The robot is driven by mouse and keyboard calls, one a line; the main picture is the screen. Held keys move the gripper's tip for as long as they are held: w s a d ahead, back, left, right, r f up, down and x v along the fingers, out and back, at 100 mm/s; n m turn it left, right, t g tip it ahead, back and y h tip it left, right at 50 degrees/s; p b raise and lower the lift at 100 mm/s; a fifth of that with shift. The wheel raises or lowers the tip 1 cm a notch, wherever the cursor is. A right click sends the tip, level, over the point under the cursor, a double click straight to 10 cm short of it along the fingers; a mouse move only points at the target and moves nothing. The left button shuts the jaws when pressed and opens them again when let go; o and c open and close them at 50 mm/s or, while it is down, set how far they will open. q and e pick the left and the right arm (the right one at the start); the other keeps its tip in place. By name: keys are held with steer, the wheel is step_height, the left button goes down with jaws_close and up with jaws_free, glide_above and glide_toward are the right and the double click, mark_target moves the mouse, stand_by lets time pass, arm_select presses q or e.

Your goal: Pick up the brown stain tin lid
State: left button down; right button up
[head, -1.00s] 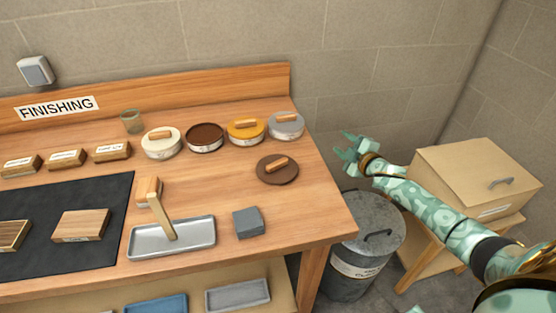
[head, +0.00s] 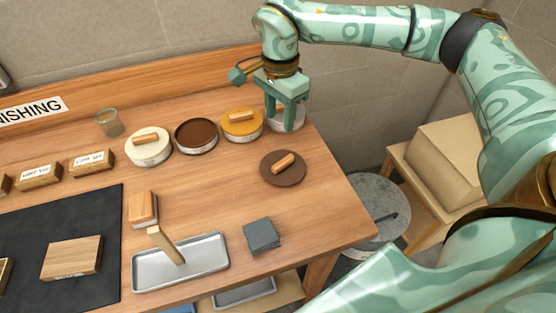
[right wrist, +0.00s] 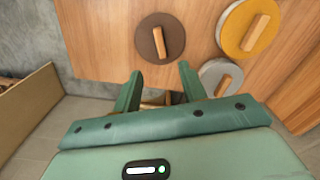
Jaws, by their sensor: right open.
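The brown stain tin lid (head: 283,168) lies flat on the bench near its right edge, a dark brown disc with a light wooden bar handle. It also shows in the right wrist view (right wrist: 159,39), ahead of the fingers. The open brown stain tin (head: 196,136) stands behind it to the left. My right gripper (head: 281,125) is open and empty, pointing down at the back right of the bench, in front of the grey-lidded tin (head: 300,112), which it partly hides. The gripper is behind the brown lid and apart from it. My left gripper is not in view.
A yellow-lidded tin (head: 241,124) and a white-lidded tin (head: 149,147) stand in the back row. In front are a grey block (head: 262,235) and a metal tray (head: 181,262) with a brush-like tool. A metal bin (head: 372,205) stands right of the bench.

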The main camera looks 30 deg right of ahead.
steer(key=b, duration=0.2)
glide_above(280, 164)
steer(key=f, duration=0.9)
steer(key=shift+w+f, duration=0.2)
steer(key=shift+f, duration=0.5)
step_height(280, 164, down, 5)
steer(key=shift+f+b, duration=0.1)
steer(key=shift+b, duration=0.5)
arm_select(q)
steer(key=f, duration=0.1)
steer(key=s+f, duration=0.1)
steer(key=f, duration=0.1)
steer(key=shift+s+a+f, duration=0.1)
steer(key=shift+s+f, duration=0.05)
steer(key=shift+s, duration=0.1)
arm_select(e)
steer(key=shift+s, duration=0.1)
steer(key=shift+c, duration=0.3)
jaws_close()
